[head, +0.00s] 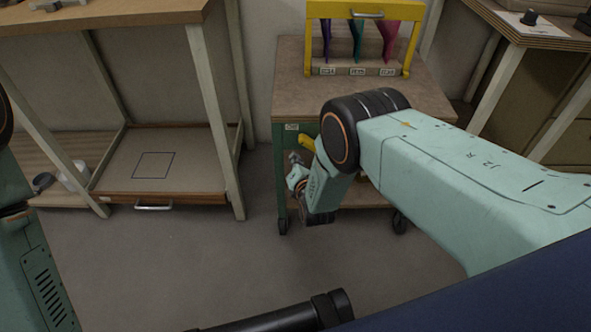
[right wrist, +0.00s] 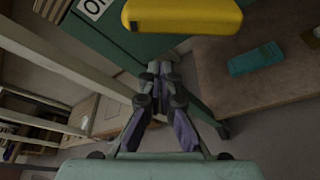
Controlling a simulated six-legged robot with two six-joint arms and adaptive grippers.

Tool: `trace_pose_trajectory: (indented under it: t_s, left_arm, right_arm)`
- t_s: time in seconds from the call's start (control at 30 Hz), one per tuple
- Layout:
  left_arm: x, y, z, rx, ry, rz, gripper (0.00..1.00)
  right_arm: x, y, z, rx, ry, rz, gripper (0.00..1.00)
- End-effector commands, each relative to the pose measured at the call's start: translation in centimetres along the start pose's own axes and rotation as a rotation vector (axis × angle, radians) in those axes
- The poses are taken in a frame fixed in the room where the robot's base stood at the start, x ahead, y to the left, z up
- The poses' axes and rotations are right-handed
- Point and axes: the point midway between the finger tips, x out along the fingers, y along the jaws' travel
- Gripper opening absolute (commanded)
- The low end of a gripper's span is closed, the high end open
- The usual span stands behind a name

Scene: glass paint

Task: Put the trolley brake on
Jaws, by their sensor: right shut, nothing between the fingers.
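The trolley (head: 283,85) stands at the back centre, with a brown top, green frame and dark castors. A yellow lever (head: 307,143) sticks out at its front, just under the top; in the right wrist view it is large at the top edge (right wrist: 180,15). A small white label (head: 292,127) is on the green frame near it, partly cut off in the right wrist view. My right gripper (head: 293,158) is shut and empty, just below the lever; its closed fingertips (right wrist: 160,68) appear apart from it. My left arm shows at the left edge, but its gripper is out of view.
A yellow rack (head: 364,8) with coloured pieces stands on the trolley top. A workbench (head: 100,16) with a low shelf (head: 110,175) stands left, another bench (head: 545,40) right. A turquoise item (right wrist: 256,57) lies on the trolley's lower shelf.

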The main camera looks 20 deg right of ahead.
Motion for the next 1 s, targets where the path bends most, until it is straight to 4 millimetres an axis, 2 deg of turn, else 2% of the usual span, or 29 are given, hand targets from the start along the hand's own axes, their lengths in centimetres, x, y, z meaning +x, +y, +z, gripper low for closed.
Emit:
trace_pose_trajectory:
  t_s: [0.1,0.3,1.0]
  left_arm:
    - [-0.4,0.0,-0.1,0.000,0.001,0.000,0.20]
    - [-0.5,0.0,0.0,0.000,0.001,0.000,0.20]
    - [-0.5,0.0,0.0,0.000,0.001,0.000,0.20]
  right_arm:
    - [-0.4,0.3,1.4,0.000,-0.002,0.003,0.00]
    - [-0.9,0.2,2.8,0.000,-0.002,0.002,0.00]
    - [-1.1,0.3,3.2,0.044,-0.002,0.018,0.00]
